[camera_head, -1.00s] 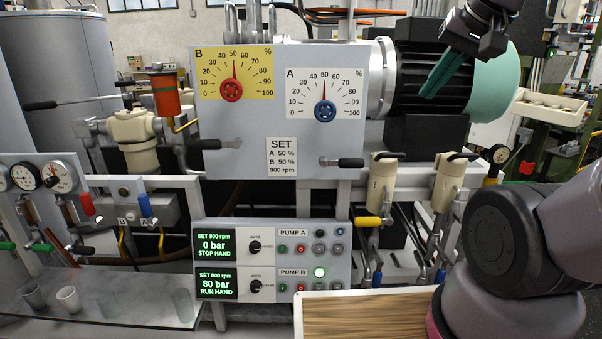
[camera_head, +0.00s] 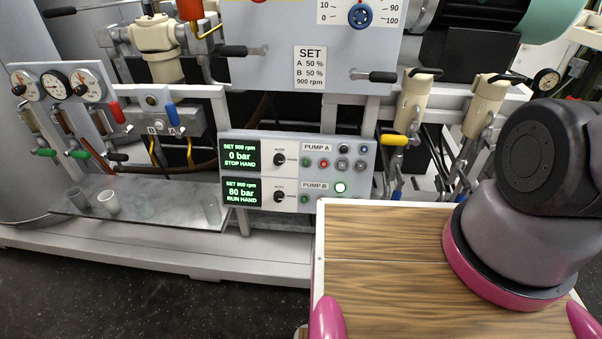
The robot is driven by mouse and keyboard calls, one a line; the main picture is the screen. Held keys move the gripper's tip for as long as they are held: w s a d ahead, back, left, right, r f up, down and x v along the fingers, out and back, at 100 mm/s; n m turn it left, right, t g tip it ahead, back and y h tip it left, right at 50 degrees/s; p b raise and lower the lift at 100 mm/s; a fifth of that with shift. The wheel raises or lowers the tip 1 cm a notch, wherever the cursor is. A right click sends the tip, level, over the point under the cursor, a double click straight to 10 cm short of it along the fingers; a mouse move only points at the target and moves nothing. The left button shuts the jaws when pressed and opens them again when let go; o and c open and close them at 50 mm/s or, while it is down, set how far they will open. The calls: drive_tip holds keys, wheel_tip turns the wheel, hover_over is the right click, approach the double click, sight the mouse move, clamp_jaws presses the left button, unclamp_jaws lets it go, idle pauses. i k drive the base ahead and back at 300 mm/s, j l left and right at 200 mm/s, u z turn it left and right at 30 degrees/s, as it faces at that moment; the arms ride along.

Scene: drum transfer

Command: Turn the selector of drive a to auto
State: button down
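The control panel (camera_head: 313,148) stands low in the middle of the machine. Its upper row is labelled PUMP A and has a small black selector knob (camera_head: 280,159), with AUTO marked above it and HAND to its right. The exact pointing of the knob is too small to tell. The pump A display (camera_head: 240,156) reads SET 900 rpm, 0 bar, STOP HAND. The lower PUMP B row has a like knob (camera_head: 279,197), and its display (camera_head: 241,191) reads 80 bar, RUN HAND. My gripper is out of view; only my arm's lower part shows at right.
A wooden-topped surface (camera_head: 385,285) lies in front, below the panel's right side. A glass shelf (camera_head: 165,210) with cups is at left. Levers with black handles (camera_head: 372,76) and a yellow handle (camera_head: 393,140) stick out near the panel. Dark floor is open at lower left.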

sight(280, 159)
drive_tip(key=l+u, duration=0.2)
drive_tip(key=u, duration=0.15)
drive_tip(key=i+l+u, duration=0.1)
drive_tip(key=u, duration=0.3)
drive_tip(key=l+u, duration=0.35)
